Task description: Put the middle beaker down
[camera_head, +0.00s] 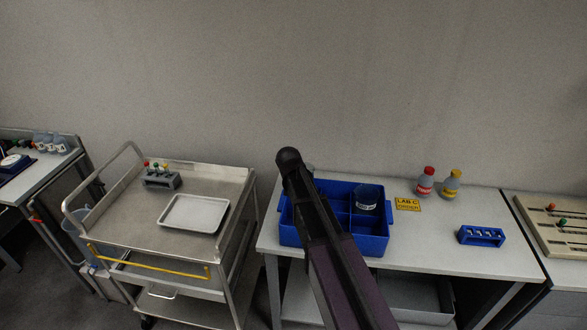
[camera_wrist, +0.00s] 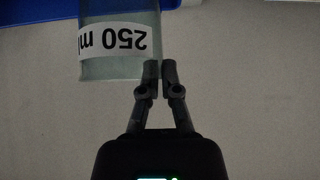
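In the wrist view a clear glass beaker (camera_wrist: 120,60) with a white "250 ml" label shows upside down at the upper left. My gripper (camera_wrist: 159,72) has its two dark fingers close together at the beaker's right edge near its rim. The beaker wall appears pinched between the fingertips. In the head view my dark arm covers part of the scene, and my gripper cannot be made out. A dark beaker-like vessel (camera_head: 367,196) with a white label shows in a right-hand compartment of the blue divided tray (camera_head: 375,245). Whether it is the same beaker I cannot tell.
The tray stands on a white bench (camera_head: 425,258) with red-capped (camera_head: 425,183) and yellow-capped bottles (camera_head: 451,185), a yellow "LAB C" sign (camera_head: 407,204) and a blue rack (camera_head: 481,236). A steel cart (camera_head: 115,225) stands left. Several labelled beakers (camera_head: 50,143) stand far left.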

